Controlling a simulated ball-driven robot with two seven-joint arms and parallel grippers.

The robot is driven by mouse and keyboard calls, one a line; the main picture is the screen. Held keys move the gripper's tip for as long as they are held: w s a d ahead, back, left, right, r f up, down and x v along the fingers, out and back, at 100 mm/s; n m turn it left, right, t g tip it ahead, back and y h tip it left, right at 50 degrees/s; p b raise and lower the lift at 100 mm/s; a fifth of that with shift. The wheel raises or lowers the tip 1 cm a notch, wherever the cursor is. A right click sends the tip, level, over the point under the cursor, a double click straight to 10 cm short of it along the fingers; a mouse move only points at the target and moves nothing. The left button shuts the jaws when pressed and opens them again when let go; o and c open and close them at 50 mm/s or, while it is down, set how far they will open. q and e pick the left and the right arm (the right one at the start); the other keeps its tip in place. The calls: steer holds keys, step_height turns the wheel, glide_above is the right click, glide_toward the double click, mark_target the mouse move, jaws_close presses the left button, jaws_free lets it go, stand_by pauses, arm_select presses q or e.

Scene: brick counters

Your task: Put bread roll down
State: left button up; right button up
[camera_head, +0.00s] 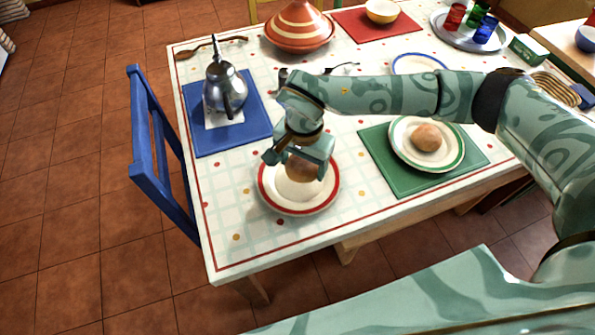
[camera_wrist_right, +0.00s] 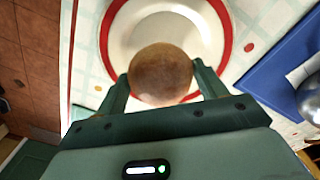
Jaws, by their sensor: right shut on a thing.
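My right gripper (camera_head: 301,160) is shut on a round brown bread roll (camera_head: 299,170), over a white plate with a red rim (camera_head: 268,196). In the right wrist view the roll (camera_wrist_right: 160,73) sits between the two fingers (camera_wrist_right: 162,90), with the plate (camera_wrist_right: 227,50) behind it. I cannot tell whether the roll touches the plate. A second bread roll (camera_head: 426,137) lies on a green-rimmed plate (camera_head: 400,150) on a green mat (camera_head: 385,165) to the right. My left gripper is not in view.
A silver teapot (camera_head: 225,90) stands on a blue mat (camera_head: 200,138) at the left. A striped tagine (camera_head: 299,25) stands at the back, with a wooden spoon (camera_head: 208,46) to its left. A blue chair (camera_head: 160,160) stands by the left edge. The table's front left corner is clear.

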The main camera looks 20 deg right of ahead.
mark_target(299, 172)
steer(key=shift+w+a+f, duration=0.15)
steer(key=shift+a+f, duration=0.05)
steer(key=shift+f, duration=0.05)
steer(key=f+b, duration=0.1)
steer(key=f, duration=0.1)
steer(key=f+b, duration=0.1)
steer(key=shift+w+a+f, duration=0.1)
steer(key=shift+a+f, duration=0.1)
steer(key=shift+f, duration=0.15)
steer(key=shift+w+r, duration=0.1)
steer(key=o, duration=0.9)
steer(key=shift+o, duration=0.2)
step_height(299, 172, up, 12)
steer(key=p, duration=0.4)
